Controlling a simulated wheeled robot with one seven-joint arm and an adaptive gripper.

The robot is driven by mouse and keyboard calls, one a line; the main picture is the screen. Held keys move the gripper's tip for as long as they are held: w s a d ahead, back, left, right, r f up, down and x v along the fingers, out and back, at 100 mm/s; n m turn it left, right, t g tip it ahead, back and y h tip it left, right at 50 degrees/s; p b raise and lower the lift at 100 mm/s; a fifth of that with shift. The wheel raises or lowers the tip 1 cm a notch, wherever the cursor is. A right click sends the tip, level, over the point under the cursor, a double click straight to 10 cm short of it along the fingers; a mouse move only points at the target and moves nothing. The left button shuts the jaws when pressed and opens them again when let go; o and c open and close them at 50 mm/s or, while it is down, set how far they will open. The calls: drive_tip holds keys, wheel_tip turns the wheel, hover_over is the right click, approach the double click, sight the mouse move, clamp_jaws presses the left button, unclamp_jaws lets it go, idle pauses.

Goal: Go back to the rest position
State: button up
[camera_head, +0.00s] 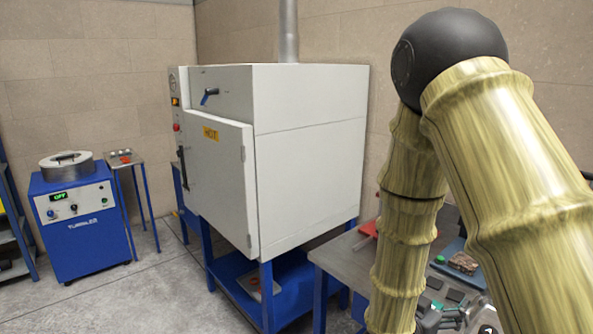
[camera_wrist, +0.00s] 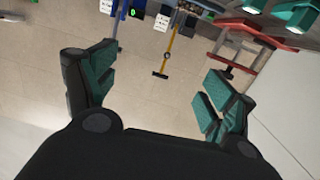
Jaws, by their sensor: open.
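My gripper (camera_wrist: 160,88) shows in the wrist view. Its two dark fingers with green pads stand wide apart, and nothing is between them. The gripper itself cannot be clearly made out in the head view.
A large white oven (camera_head: 310,160) marked HOT stands on a blue frame, its door closed. A blue tumbler machine (camera_head: 82,228) and a small table (camera_head: 124,160) stand left. A grey bench (camera_head: 340,262) is beside my arm. Floor at front left is clear.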

wheel_tip(320, 180, down, 6)
drive_tip(key=w+n+y, duration=0.1)
drive_tip(key=w+y, duration=0.1)
drive_tip(key=w, duration=0.1)
drive_tip(key=s+a+f+n+g+y, duration=0.2)
drive_tip(key=s+a+f+n+y, duration=0.15)
drive_tip(key=s+f, duration=0.6)
drive_tip(key=s+a+f+n+g+y, duration=0.2)
drive_tip(key=s+f+y, duration=0.2)
drive_tip(key=f, duration=1)
drive_tip(key=s+a+f+n+g+y, duration=0.1)
drive_tip(key=s+f, duration=0.4)
drive_tip(key=s, duration=0.5)
drive_tip(key=s+a+f+n+g+y, duration=0.2)
drive_tip(key=s+a+f+g+y, duration=0.1)
drive_tip(key=s, duration=0.8)
wheel_tip(320, 180, down, 3)
drive_tip(key=a+g, duration=0.1)
drive_tip(key=g, duration=0.1)
drive_tip(key=shift+s+g, duration=0.15)
drive_tip(key=shift+g, duration=0.15)
drive_tip(key=shift+d, duration=0.15)
